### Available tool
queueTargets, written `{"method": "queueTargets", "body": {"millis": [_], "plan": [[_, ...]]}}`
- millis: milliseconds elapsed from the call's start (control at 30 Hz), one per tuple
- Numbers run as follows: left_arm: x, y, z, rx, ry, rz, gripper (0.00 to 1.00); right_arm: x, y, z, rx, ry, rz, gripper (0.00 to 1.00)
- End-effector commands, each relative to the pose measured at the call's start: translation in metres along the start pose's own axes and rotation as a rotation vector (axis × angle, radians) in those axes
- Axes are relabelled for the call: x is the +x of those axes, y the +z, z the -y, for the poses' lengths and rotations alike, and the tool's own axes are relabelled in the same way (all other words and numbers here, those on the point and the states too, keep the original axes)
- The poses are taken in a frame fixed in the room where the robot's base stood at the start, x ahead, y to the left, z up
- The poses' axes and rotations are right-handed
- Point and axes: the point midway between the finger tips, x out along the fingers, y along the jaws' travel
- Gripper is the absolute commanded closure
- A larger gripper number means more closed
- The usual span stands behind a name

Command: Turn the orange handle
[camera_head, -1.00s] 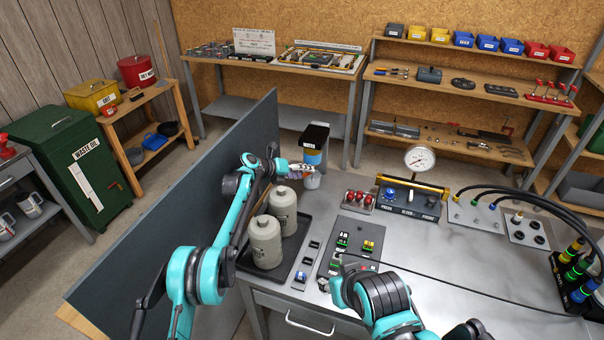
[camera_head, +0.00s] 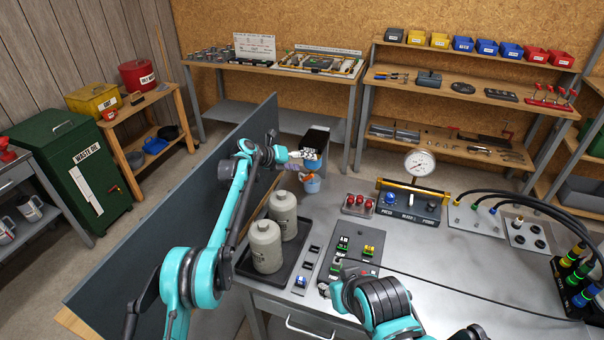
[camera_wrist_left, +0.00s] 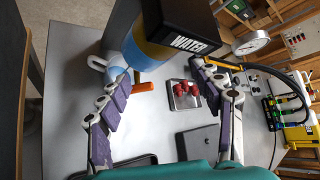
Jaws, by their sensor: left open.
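The orange handle (camera_wrist_left: 144,86) is a short bar low on the water dispenser (camera_wrist_left: 160,40), which has a black block labelled WATER and a blue and yellow body. In the head view the handle (camera_head: 309,177) shows just below my left gripper (camera_head: 312,156), partly hidden. My left gripper is open and empty; in the wrist view its fingers (camera_wrist_left: 160,72) spread to either side of the handle, and I see no contact. My right gripper (camera_head: 326,289) is low over the bench front, and its jaws are too small to read.
Two grey canisters (camera_head: 266,246) stand in a black tray beside the left arm. A dark partition (camera_head: 130,255) runs along the left. Red knobs (camera_head: 358,203) and a gauge (camera_head: 418,162) are to the right. A black cable crosses the bench (camera_head: 470,275).

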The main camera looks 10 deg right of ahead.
Motion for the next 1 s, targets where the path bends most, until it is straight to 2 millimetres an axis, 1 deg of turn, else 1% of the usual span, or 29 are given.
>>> {"method": "queueTargets", "body": {"millis": [100, 300, 1000], "plan": [[-0.010, 0.010, 0.013, 0.000, 0.000, 0.000, 0.34, 0.000, 0.000, 0.000, 0.000, 0.000, 0.000, 0.60], [-0.017, 0.017, 0.023, 0.000, 0.000, 0.000, 0.34, 0.000, 0.000, 0.000, 0.000, 0.000, 0.000, 0.60], [-0.018, 0.018, 0.023, 0.000, 0.000, 0.000, 0.34, 0.000, 0.000, 0.000, 0.000, 0.000, 0.000, 0.60]]}}
